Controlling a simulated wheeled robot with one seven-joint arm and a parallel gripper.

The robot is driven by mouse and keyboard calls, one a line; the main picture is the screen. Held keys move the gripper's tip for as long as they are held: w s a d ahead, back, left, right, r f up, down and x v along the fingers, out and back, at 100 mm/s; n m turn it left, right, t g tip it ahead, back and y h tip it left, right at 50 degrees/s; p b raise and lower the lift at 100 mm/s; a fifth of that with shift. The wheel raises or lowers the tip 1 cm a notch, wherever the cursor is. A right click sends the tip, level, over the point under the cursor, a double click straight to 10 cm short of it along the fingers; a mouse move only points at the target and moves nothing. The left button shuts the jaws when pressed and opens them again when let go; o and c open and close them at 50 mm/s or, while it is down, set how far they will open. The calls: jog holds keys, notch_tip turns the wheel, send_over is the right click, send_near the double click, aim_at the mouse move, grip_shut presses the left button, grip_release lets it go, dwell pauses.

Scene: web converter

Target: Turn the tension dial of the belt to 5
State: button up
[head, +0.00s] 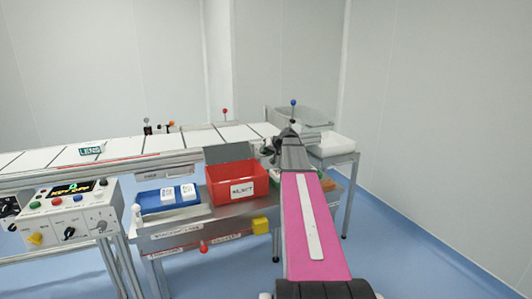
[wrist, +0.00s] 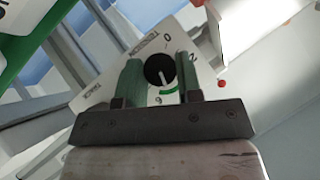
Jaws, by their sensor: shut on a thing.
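The tension dial (wrist: 158,68) is a round black knob with a white pointer line, on a white plate (wrist: 152,40) lettered TENSION. The digits 0, 2 and 6 show around it, and a green arc lies on the lower right between 2 and 6. The pointer runs down and slightly right, near the arc's end by the 6; its exact reading is not clear. My gripper (wrist: 160,76) has its two green fingers on either side of the knob, shut on it. In the head view my arm reaches to the conveyor's far right end and hides the dial.
A red reject bin (head: 237,184) and a blue tray with white boxes (head: 168,199) stand left of my arm. A control panel (head: 70,212) is at far left. The white belt (head: 150,141) runs behind. Blue floor is free at right.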

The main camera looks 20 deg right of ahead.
jog(key=o, duration=0.9)
jog(key=shift+o, duration=0.2)
jog(key=v, duration=1)
jog(key=shift+s+d+r, duration=0.2)
jog(key=shift+s+d, duration=0.05)
